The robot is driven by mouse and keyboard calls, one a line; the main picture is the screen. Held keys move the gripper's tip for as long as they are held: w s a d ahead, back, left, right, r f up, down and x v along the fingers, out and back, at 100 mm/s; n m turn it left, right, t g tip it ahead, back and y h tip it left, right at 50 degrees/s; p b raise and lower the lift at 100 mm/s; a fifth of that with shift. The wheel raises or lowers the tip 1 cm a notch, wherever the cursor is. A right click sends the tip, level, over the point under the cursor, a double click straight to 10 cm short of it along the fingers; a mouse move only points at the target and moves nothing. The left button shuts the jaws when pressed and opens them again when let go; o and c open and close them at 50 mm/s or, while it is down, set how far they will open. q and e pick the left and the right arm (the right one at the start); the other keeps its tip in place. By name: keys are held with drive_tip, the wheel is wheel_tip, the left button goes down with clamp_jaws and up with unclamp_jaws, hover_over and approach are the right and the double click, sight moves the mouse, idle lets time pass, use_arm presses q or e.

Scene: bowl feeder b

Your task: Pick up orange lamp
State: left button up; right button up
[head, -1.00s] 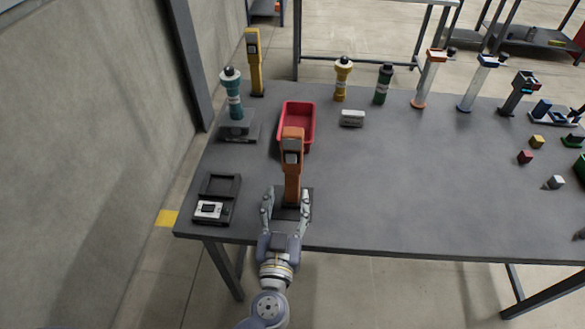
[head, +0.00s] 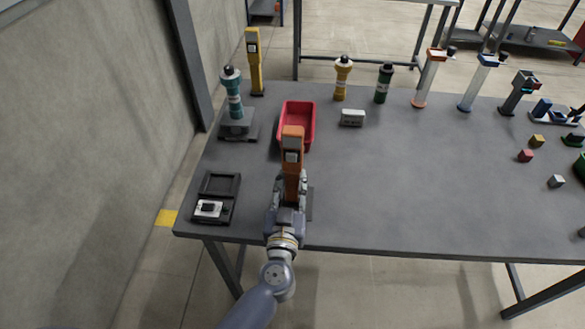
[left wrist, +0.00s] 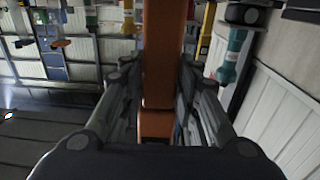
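The orange lamp (head: 292,165) stands upright near the front edge of the grey table, with a dark square plate (head: 309,207) at its foot. Its orange body also fills the middle of the left wrist view (left wrist: 165,55). My left gripper (head: 290,182) reaches in from the front, low on the lamp. In the left wrist view its two fingers (left wrist: 162,88) lie along both sides of the orange body and appear closed against it. The lamp's foot is mostly hidden behind the gripper. My right gripper is not in view.
A red bin (head: 311,122) stands right behind the lamp. A black tray (head: 218,187) lies to the left. A teal lamp (head: 233,100) stands at the back left, a white-grey block (head: 352,117) at the back. The table (head: 420,190) right of the lamp is clear.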

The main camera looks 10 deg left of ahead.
sight(292, 173)
use_arm(q)
clamp_jaws()
drive_tip(key=shift+r, duration=0.15)
drive_tip(key=shift+r+p, duration=0.5)
drive_tip(key=shift+r, duration=0.1)
wheel_tip(292, 173, up, 2)
drive_tip(key=shift+r+p, duration=0.15)
drive_tip(key=shift+p, duration=0.55)
drive_tip(key=s+d+r+b, duration=0.1)
drive_tip(key=s, duration=1.5)
drive_tip(key=shift+d+r, duration=0.15)
drive_tip(key=shift+d, duration=0.05)
drive_tip(key=shift+w, duration=0.15)
